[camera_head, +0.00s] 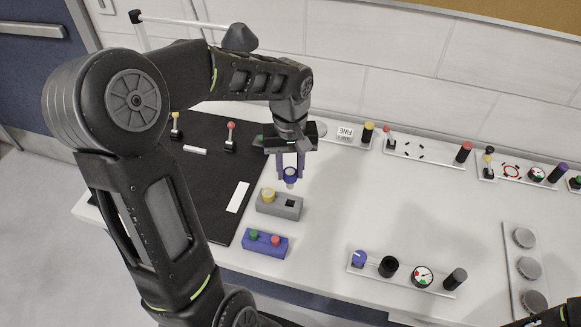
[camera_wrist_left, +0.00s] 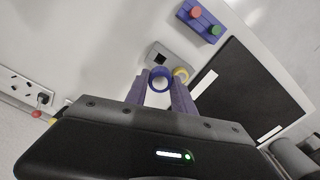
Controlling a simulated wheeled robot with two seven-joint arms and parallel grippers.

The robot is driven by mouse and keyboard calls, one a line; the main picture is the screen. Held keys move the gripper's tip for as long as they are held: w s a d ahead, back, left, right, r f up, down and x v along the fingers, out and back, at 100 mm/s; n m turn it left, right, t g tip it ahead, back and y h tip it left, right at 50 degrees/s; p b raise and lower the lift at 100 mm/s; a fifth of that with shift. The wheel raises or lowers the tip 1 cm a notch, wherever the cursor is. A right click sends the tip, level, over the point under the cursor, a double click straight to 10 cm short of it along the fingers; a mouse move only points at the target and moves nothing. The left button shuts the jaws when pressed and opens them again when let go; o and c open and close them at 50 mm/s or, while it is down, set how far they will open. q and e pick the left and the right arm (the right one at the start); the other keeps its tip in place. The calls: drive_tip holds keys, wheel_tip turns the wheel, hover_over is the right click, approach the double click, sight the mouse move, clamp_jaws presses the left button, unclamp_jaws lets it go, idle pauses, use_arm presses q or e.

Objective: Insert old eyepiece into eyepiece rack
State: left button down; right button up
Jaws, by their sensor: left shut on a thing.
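My left gripper (camera_head: 290,172) is shut on a blue ring-topped eyepiece (camera_head: 291,177), held above the table. The left wrist view also shows this eyepiece (camera_wrist_left: 161,79) between the purple fingers. Just in front of and below it is a grey rack block (camera_head: 279,208) with a yellow round piece (camera_head: 268,195) at its left and an empty dark square socket (camera_head: 290,203) at its right. In the left wrist view the socket (camera_wrist_left: 157,57) shows beyond the held eyepiece, which is apart from it. My right gripper is not clearly in view; only a dark arm part shows at the lower right corner.
A blue block (camera_head: 265,243) with green and red buttons lies in front of the rack. A black mat (camera_head: 215,150) with small levers is on the left. Panels with knobs and a gauge (camera_head: 422,277) stand to the right. The table between them is clear.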

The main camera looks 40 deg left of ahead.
sight(290, 184)
use_arm(q)
drive_tip(key=shift+f+b, duration=2.35)
drive_tip(key=shift+f, duration=0.55)
drive_tip(key=shift+f+b, duration=2)
drive_tip(key=shift+f, duration=0.25)
drive_tip(key=c, duration=1)
unclamp_jaws()
wheel_tip(290, 184, up, 8)
drive_tip(key=shift+f, duration=0.1)
